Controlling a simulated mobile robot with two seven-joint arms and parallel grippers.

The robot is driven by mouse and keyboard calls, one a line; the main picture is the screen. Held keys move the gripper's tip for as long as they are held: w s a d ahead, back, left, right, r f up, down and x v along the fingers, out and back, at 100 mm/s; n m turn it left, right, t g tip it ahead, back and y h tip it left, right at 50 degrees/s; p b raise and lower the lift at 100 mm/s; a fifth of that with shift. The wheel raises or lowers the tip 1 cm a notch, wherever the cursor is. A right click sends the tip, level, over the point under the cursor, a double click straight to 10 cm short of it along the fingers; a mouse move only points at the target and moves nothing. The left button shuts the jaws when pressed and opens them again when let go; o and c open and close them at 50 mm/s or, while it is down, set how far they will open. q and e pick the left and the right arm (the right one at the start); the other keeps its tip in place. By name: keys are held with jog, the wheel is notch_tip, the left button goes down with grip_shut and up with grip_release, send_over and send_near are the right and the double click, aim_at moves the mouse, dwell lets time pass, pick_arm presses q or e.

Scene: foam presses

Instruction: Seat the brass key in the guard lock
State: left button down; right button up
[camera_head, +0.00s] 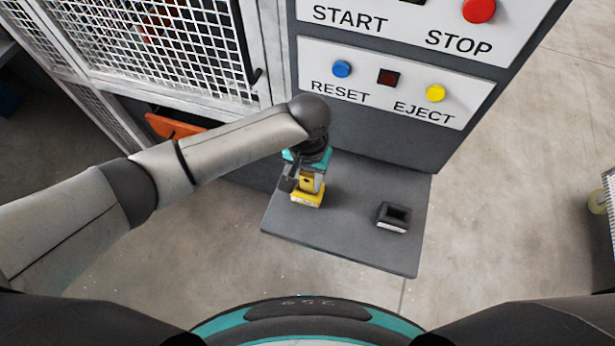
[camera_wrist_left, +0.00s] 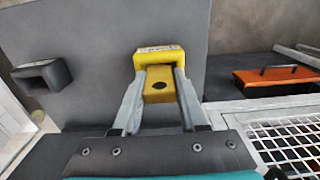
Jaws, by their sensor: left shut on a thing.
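My left gripper (camera_head: 306,186) is low over the grey shelf of the machine, shut on the brass key (camera_wrist_left: 159,88). The key is a flat yellow piece with a dark round hole, between both fingers in the left wrist view. Its far end meets a yellow block (camera_head: 306,200) with a pale label, which I take to be the guard lock; the block also shows in the left wrist view (camera_wrist_left: 160,57). The label is too small to read. I cannot tell how deep the key sits in the block. My right gripper is not in view.
A dark, hollow socket (camera_head: 393,216) stands on the shelf (camera_head: 345,240) to the right, apart from the key. The panel (camera_head: 390,85) with several buttons rises behind. A white mesh guard (camera_head: 165,50) is at the left, with an orange part (camera_head: 172,126) below.

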pick_arm(q)
jog(key=shift+c, duration=2.2)
grip_release()
jog(key=shift+f, duration=0.1)
notch_tip(320, 180, up, 12)
jog(key=shift+r+p, duration=0.2)
jog(key=shift+p, duration=0.4)
